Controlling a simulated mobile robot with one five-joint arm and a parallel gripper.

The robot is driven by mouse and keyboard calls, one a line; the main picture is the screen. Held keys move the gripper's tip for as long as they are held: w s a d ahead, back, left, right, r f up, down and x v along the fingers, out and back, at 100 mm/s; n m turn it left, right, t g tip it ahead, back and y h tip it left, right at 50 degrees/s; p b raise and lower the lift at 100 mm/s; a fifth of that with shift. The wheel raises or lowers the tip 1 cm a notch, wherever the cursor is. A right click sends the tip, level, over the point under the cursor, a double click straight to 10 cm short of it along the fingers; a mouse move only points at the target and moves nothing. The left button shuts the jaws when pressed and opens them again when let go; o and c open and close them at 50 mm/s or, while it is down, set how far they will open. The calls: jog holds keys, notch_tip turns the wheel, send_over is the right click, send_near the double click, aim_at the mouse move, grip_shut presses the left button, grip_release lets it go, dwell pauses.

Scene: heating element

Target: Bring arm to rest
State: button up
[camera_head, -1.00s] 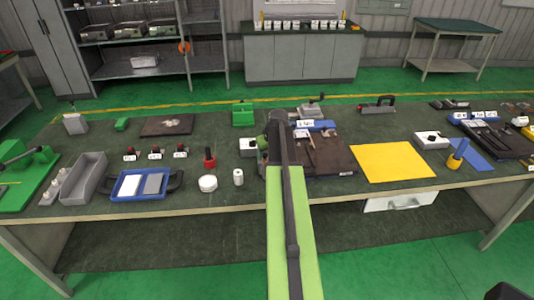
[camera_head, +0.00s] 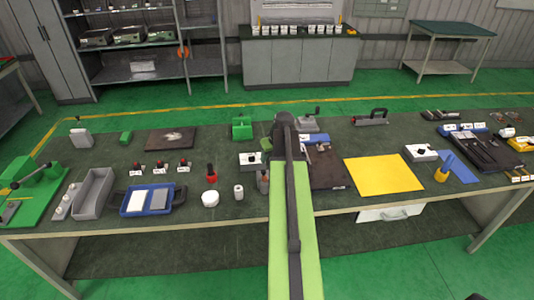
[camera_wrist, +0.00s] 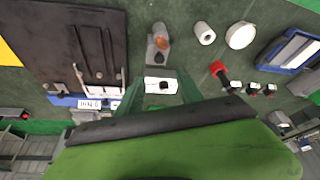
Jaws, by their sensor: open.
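My green arm reaches forward over the workbench (camera_head: 330,200) in the head view, its dark front end above the bench's middle. My gripper (camera_wrist: 163,84) shows in the wrist view as two green fingers spread apart, with nothing held between them. The white box with a black knob (camera_wrist: 160,85) appears between and beyond the fingers, on the bench; it also shows in the head view (camera_head: 250,160) left of my arm. A small grey item with an orange-brown part (camera_wrist: 160,42) stands near that box. In the head view my arm largely hides the gripper.
A dark mat (camera_head: 328,172) and a yellow sheet (camera_head: 383,174) lie right of my arm. A red-topped item (camera_head: 211,174), a white round container (camera_head: 210,199), a white roll (camera_head: 239,192) and a blue tray (camera_head: 126,208) are to its left. Bare bench shows between them.

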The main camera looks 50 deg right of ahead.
jog(key=p+v, duration=0.2)
jog(key=v, duration=0.2)
jog(key=shift+f, duration=0.1)
